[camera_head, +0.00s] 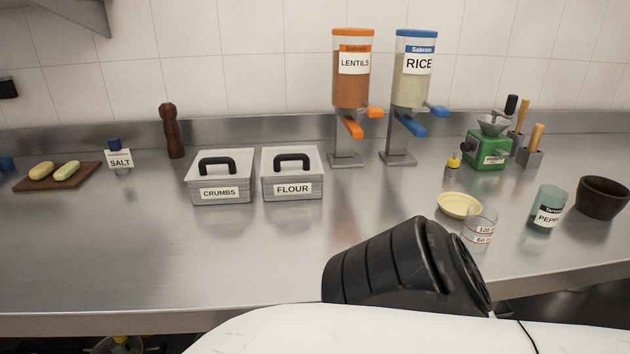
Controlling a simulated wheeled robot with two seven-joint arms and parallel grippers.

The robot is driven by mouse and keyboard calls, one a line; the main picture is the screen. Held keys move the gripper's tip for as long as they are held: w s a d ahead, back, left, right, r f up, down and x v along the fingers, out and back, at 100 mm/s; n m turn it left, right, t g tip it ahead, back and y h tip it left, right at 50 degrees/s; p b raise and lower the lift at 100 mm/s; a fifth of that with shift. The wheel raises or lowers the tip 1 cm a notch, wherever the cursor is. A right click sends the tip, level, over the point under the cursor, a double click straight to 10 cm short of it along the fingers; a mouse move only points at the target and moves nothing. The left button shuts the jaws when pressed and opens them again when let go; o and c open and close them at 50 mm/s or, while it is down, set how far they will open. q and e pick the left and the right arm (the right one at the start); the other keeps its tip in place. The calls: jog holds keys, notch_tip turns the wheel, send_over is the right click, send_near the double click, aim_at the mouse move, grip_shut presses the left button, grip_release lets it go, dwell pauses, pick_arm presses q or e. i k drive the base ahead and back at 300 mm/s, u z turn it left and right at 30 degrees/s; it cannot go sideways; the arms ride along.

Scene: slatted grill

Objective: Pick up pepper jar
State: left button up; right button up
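The pepper jar (545,205) is a greenish, see-through jar with a white label that starts "PEPP". It stands upright on the steel counter at the right, left of a dark brown bowl. Nothing of mine touches it. One of my arms, with a white link and a black joint, crosses the bottom of the head view, left of and nearer than the jar. I cannot tell which arm it is. Neither gripper shows.
A clear measuring cup (480,227) and a pale yellow dish (459,205) stand left of the jar. The brown bowl (602,197) is close on its right. A green grinder (487,150) stands behind. The counter's front edge runs near the jar. The left front counter is clear.

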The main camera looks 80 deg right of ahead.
aim_at(550, 200)
jog(key=i, duration=0.5)
jog(key=z, duration=2.9)
